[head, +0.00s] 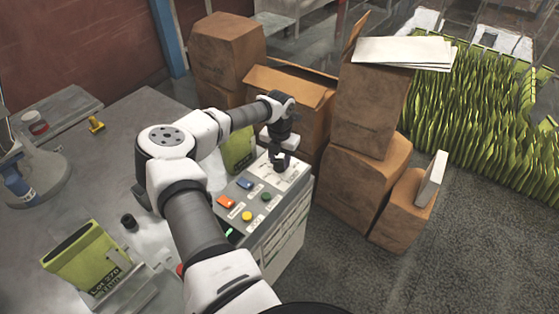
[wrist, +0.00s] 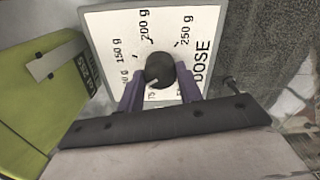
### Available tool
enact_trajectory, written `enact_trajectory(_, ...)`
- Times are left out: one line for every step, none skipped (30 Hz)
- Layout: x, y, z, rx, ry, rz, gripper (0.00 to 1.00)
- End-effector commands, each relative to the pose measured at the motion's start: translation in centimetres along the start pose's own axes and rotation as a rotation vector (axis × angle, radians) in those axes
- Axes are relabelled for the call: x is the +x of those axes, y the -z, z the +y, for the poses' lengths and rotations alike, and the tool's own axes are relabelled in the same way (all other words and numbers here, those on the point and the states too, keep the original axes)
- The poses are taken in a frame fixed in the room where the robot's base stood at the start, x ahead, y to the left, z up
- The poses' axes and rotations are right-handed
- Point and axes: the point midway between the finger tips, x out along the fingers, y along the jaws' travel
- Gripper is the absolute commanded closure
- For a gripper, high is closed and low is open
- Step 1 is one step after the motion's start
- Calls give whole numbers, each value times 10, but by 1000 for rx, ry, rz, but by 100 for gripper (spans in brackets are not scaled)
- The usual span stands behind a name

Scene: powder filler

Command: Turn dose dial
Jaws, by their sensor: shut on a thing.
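The dose dial (wrist: 160,70) is a dark round knob with a light pointer mark, on a white plate (wrist: 107,24) printed with gram marks such as 150 g, 200 g and 250 g and the word DOSE. My gripper (wrist: 160,88) has its two purple fingers on either side of the knob, shut on it. The pointer's exact reading is hard to tell. In the head view my gripper (head: 281,160) reaches down onto the control panel (head: 232,196) at its far right end and mostly covers the dial.
Orange (head: 226,202), blue, yellow and green buttons sit on the panel near my arm. A green pouch (wrist: 40,105) stands close left of the dial plate. Another pouch (head: 85,262) stands at the front left. Cardboard boxes (head: 365,180) crowd behind and right of the panel.

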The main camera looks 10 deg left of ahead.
Motion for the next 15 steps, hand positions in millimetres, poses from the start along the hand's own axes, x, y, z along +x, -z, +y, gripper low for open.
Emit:
enact_trajectory(1, -1, 0, 44, -1, -3, 87)
enact_trajectory(0, -1, 0, 73, -1, -3, 87)
enact_trajectory(0, -1, 0, 110, -2, -4, 87)
enact_trajectory(0, -1, 0, 139, -2, -4, 87)
enact_trajectory(0, -1, 0, 167, -2, -4, 87)
enact_trajectory(0, -1, 0, 205, -2, -4, 87)
enact_trajectory(0, -1, 0, 233, -2, -4, 87)
enact_trajectory(0, -1, 0, 262, -1, -4, 87)
enact_trajectory(0, -1, 0, 300, -1, -4, 87)
enact_trajectory(0, -1, 0, 328, -1, -4, 87)
enact_trajectory(0, -1, 0, 357, -1, -4, 87)
enact_trajectory(0, -1, 0, 394, -1, -4, 87)
enact_trajectory(0, -1, 0, 423, -1, -4, 87)
enact_trajectory(0, -1, 0, 452, -1, -4, 87)
enact_trajectory(0, -1, 0, 489, -1, -4, 87)
